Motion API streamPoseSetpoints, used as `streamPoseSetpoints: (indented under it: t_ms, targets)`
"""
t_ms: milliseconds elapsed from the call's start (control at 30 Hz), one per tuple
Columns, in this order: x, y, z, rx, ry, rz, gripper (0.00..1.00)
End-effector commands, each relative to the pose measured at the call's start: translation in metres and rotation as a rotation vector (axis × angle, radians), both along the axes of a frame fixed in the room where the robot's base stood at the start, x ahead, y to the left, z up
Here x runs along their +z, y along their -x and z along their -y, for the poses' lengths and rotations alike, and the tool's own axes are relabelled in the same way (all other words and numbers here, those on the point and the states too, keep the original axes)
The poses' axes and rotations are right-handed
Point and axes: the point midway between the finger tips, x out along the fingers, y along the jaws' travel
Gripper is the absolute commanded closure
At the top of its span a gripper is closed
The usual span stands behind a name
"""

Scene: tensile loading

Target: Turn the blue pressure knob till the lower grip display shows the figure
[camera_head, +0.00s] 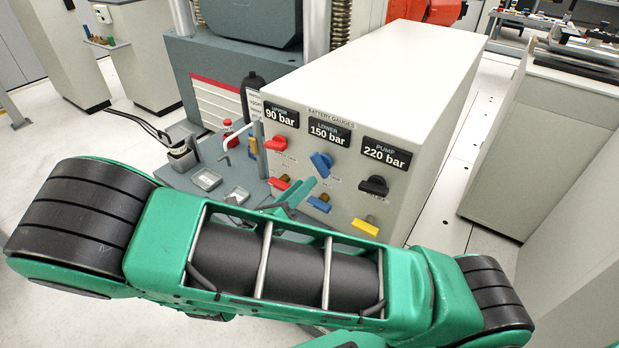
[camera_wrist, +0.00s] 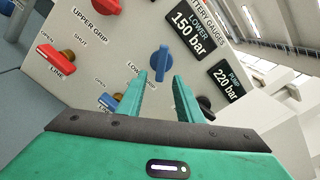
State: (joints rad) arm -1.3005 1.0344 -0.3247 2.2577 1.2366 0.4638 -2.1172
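The blue pressure knob (camera_head: 321,163) is on the front panel of a white cabinet, under the lower grip display (camera_head: 330,132), which reads 150 bar. In the wrist view the knob (camera_wrist: 160,62) lies just beyond the fingertips, between them in the picture, with the lower display (camera_wrist: 188,32) above right. My gripper (camera_head: 303,188) is close in front of the panel; in the wrist view its two green fingers (camera_wrist: 160,77) are apart with nothing held between them. The knob looks clear of the fingers, though the exact gap cannot be told.
A red knob (camera_head: 276,143) sits left under the upper display at 90 bar, and a black knob (camera_head: 373,185) right under the pump display at 220 bar. Below are red (camera_head: 279,183), blue (camera_head: 319,203) and yellow (camera_head: 366,227) valve handles. Small trays (camera_head: 206,180) stand left.

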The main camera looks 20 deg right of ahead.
Motion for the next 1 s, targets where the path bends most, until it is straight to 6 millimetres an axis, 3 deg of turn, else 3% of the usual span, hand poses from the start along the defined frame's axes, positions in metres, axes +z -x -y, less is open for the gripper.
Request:
streamPoseSetpoints:
  t_ms: [200,433,867,1000]
  targets:
    - [-0.001,0.016,-0.023,0.001,-0.002,0.000,0.67]
    - [0.000,0.021,-0.029,-0.001,0.000,-0.001,0.67]
    - [0.001,0.022,-0.026,-0.010,-0.008,0.004,0.67]
    - [0.011,0.033,0.001,-0.106,-0.084,0.068,0.67]
